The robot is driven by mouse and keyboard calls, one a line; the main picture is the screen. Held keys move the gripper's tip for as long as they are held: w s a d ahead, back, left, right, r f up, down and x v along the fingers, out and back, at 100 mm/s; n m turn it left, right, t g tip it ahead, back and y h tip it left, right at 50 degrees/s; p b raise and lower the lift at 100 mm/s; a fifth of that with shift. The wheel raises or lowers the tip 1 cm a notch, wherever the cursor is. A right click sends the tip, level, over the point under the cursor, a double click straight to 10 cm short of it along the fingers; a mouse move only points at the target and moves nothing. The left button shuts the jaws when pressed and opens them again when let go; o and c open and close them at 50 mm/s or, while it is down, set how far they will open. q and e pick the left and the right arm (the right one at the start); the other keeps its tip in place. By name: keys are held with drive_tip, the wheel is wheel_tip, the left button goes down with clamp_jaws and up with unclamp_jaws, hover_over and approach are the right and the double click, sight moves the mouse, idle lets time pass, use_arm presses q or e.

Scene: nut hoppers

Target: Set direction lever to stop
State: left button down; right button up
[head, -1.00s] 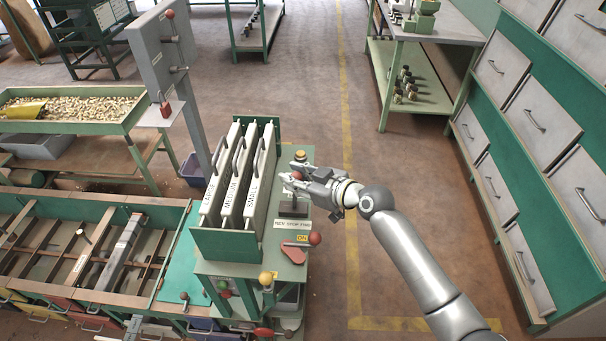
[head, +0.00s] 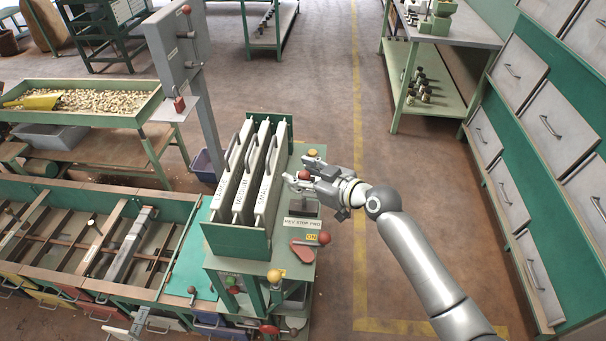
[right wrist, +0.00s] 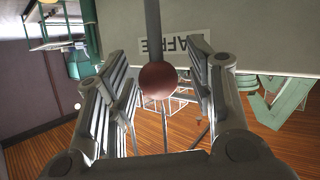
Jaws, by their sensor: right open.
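The direction lever (head: 304,175) has a red ball knob and stands behind the label plate reading REV STOP FWD (head: 303,222), on the right side of the green machine. Which setting it points to is hard to tell because my right gripper (head: 301,170) covers much of it. That gripper is open, with its fingers on both sides of the knob. In the right wrist view the red knob (right wrist: 157,80) on its grey rod sits between the two spread fingers, with gaps on both sides. My left gripper is not in view.
Three upright plates with handles, one marked SMALL (head: 266,190), stand left of the lever. A second red-knobbed lever (head: 324,238) by an ON label and a yellow knob (head: 274,276) are nearer. A tray of nuts (head: 95,102) is at left. Floor on the right is open.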

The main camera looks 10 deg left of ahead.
drive_tip(key=shift+d, duration=0.1)
drive_tip(key=shift+s+d+r, duration=0.1)
drive_tip(key=shift+s+d, duration=0.15)
drive_tip(key=shift+d, duration=0.2)
drive_tip(key=v, duration=1.1)
drive_tip(key=shift+a, duration=0.15)
drive_tip(key=shift+r, duration=0.1)
